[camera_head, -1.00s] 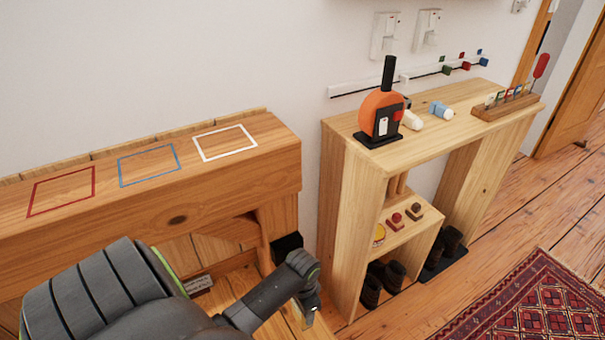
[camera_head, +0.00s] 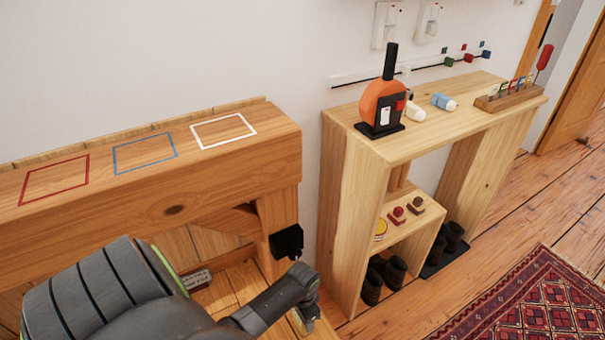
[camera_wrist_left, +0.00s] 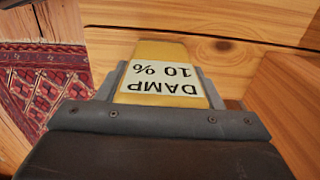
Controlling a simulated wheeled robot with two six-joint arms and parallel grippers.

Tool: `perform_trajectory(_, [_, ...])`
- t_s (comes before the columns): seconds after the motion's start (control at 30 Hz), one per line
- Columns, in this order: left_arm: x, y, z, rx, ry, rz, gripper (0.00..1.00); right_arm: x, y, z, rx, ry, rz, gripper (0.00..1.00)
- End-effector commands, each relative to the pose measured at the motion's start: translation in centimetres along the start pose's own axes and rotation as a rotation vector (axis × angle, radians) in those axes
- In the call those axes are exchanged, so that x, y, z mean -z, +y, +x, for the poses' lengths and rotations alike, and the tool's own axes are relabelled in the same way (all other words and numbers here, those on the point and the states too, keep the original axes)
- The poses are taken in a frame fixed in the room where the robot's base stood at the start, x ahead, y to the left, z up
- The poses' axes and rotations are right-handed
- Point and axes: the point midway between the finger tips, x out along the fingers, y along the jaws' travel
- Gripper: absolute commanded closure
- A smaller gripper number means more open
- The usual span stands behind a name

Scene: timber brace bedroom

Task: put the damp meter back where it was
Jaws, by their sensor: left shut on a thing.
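The damp meter (camera_wrist_left: 160,52) is a yellow block with a white label reading "DAMP 10 %", upside down in the left wrist view. My left gripper (camera_wrist_left: 160,95) is shut on it, with a grey jaw on each side. In the head view my left gripper (camera_head: 306,308) is low at the bottom centre, below the timber beam and left of the shelf unit. Only a small yellowish sliver of the meter shows there. My right gripper is out of view.
The beam (camera_head: 230,165) carries empty red (camera_head: 54,181), blue (camera_head: 145,153) and white (camera_head: 223,131) outlines. A black box (camera_head: 287,242) is on the post near my gripper. The shelf unit (camera_head: 345,200) holds an orange device (camera_head: 383,103) and boots. A red rug (camera_head: 530,310) lies right.

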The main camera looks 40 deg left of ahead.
Motion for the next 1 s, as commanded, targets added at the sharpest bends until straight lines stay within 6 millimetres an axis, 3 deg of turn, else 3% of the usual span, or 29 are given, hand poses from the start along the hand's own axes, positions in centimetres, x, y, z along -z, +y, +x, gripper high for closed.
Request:
perform_trajectory(0.1, [0.0, 0.0, 0.3, 0.000, 0.000, 0.000, 0.63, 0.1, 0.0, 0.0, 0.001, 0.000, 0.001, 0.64])
perform_trajectory(0.13, [0.0, 0.0, 0.3, -0.001, 0.000, 0.000, 0.38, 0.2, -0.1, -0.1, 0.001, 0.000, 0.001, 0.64])
perform_trajectory(0.3, [0.0, 0.0, 0.3, 0.000, 0.000, 0.000, 0.18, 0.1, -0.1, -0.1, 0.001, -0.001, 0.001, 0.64])
perform_trajectory(0.67, [0.0, 0.0, -0.3, 0.000, 0.002, 0.000, 0.18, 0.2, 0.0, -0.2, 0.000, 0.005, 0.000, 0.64])
perform_trajectory(0.97, [0.1, 0.0, -3.6, 0.000, 0.003, 0.000, 0.18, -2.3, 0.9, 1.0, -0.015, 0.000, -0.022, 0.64])
perform_trajectory(1.0, [0.1, -0.1, -5.0, 0.001, 0.005, 0.000, 0.18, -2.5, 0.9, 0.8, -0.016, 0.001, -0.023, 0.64])
